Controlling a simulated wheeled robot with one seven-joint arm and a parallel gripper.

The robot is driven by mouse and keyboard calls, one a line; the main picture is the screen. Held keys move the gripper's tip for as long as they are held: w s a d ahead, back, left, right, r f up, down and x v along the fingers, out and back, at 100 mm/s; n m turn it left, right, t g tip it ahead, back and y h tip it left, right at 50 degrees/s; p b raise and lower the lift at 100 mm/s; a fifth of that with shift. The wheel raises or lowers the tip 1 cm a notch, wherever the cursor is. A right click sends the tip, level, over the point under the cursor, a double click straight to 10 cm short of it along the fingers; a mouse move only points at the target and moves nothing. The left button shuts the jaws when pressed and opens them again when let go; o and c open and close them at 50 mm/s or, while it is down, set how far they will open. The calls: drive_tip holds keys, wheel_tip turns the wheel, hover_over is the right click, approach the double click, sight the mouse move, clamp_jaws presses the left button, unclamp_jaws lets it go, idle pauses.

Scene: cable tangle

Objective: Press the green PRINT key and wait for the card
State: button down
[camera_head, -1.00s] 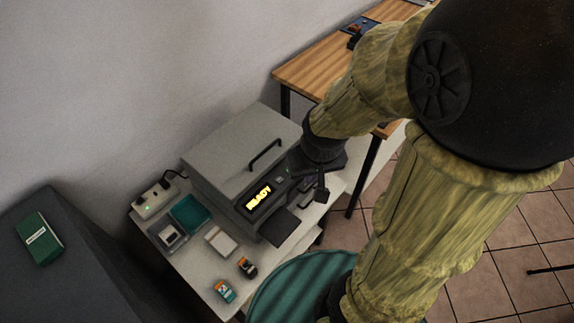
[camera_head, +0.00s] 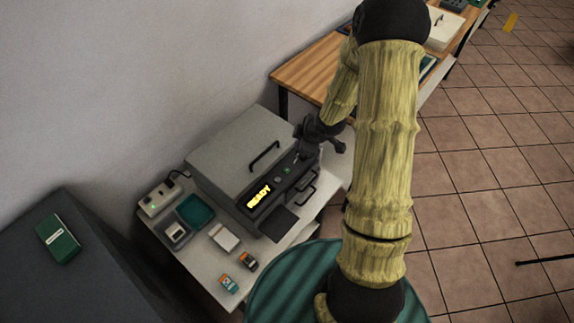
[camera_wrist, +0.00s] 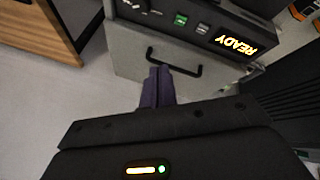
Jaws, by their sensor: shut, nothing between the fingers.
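The grey card printer (camera_head: 235,145) stands on a white table, its lit display (camera_head: 259,197) reading READY. The green key (camera_wrist: 181,19) is on the dark front panel, beside a grey key (camera_wrist: 203,28); it also shows small in the head view (camera_head: 287,169). My gripper (camera_wrist: 158,74) is shut and empty. In the wrist view its fingertips are apart from the green key and overlap the black drawer handle; whether they touch the handle I cannot tell. In the head view my gripper (camera_head: 334,146) is at the panel's right end. The dark output tray (camera_head: 279,223) looks empty.
A teal tray (camera_head: 195,211), a white box (camera_head: 224,237) and small cartridges (camera_head: 229,284) lie left of and before the printer. A power strip (camera_head: 158,199) is by the wall. A wooden table (camera_head: 300,73) stands behind. A black handle (camera_head: 264,157) rises from the lid.

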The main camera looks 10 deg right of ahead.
drive_tip(key=shift+w+a+f+n+t+y+p, duration=0.15)
drive_tip(key=shift+w+a+f+n+y+p, duration=0.25)
drive_tip(key=shift+f+n+y, duration=0.45)
drive_tip(key=shift+w+a+f+n+t+y+p, duration=0.1)
drive_tip(key=shift+w+a+f+n+y+p, duration=0.2)
drive_tip(key=shift+a+f+n+y+p, duration=0.45)
drive_tip(key=shift+w+a+f+n+t+y+p, duration=0.15)
drive_tip(key=shift+w+f+n+y, duration=0.2)
drive_tip(key=shift+f+n+y, duration=0.55)
drive_tip(key=shift+r+h, duration=0.15)
drive_tip(key=shift+h, duration=0.15)
drive_tip(key=shift+w, duration=0.15)
drive_tip(key=b, duration=0.6)
hover_over(290, 171)
wheel_tip(290, 171, down, 8)
drive_tip(key=shift+r, duration=0.25)
drive_tip(key=shift+f+b, duration=0.4)
drive_tip(key=shift+f, duration=0.25)
drive_tip(key=shift+f+b, duration=0.4)
